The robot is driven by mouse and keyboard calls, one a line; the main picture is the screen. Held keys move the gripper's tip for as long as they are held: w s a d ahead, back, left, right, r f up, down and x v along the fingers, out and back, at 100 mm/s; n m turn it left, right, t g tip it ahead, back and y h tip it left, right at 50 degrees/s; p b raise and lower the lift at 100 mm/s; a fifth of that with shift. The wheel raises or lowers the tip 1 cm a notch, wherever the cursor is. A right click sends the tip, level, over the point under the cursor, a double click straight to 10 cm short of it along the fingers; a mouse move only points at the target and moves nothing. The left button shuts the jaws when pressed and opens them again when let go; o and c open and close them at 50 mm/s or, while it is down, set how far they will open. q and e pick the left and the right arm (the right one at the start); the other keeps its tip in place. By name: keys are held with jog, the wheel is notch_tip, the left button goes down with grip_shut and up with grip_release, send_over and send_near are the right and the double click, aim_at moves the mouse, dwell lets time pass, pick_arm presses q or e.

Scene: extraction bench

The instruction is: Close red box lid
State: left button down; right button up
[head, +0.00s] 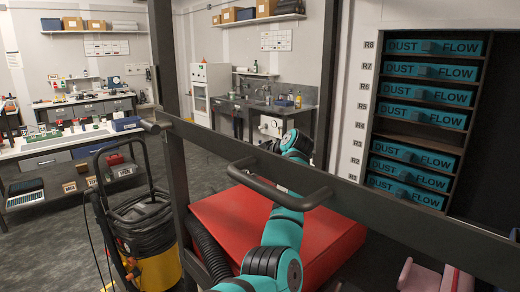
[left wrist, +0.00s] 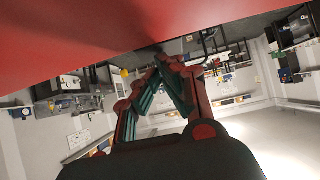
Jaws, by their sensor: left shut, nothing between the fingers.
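A large red box lid (head: 325,235) lies behind the dark rail in the head view, its broad face partly covered by my teal left arm. I cannot tell how far the lid stands open, and the box under it is mostly hidden. In the left wrist view, which is upside down, a red surface (left wrist: 75,25) fills the top, close to my left gripper (left wrist: 167,62). Its fingers meet at the tips with nothing between them. I cannot tell whether they touch the red surface. In the head view the left fingers are not clear. My right gripper is not in view.
A dark rail with a black handle (head: 280,186) crosses in front of the red lid. A yellow and black vacuum (head: 145,240) and ribbed hose stand at left. A shelf of teal DUST FLOW drawers (head: 420,92) is at right. A pink object (head: 432,278) lies bottom right.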

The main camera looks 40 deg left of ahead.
pick_arm(q)
notch_tip(320, 180, down, 7)
jog(key=a+h, duration=0.1)
jog(key=h, duration=0.1)
jog(key=shift+a+h, duration=0.15)
jog(key=shift+h, duration=0.15)
jog(key=shift+f, duration=0.2)
jog(key=shift+r, duration=0.1)
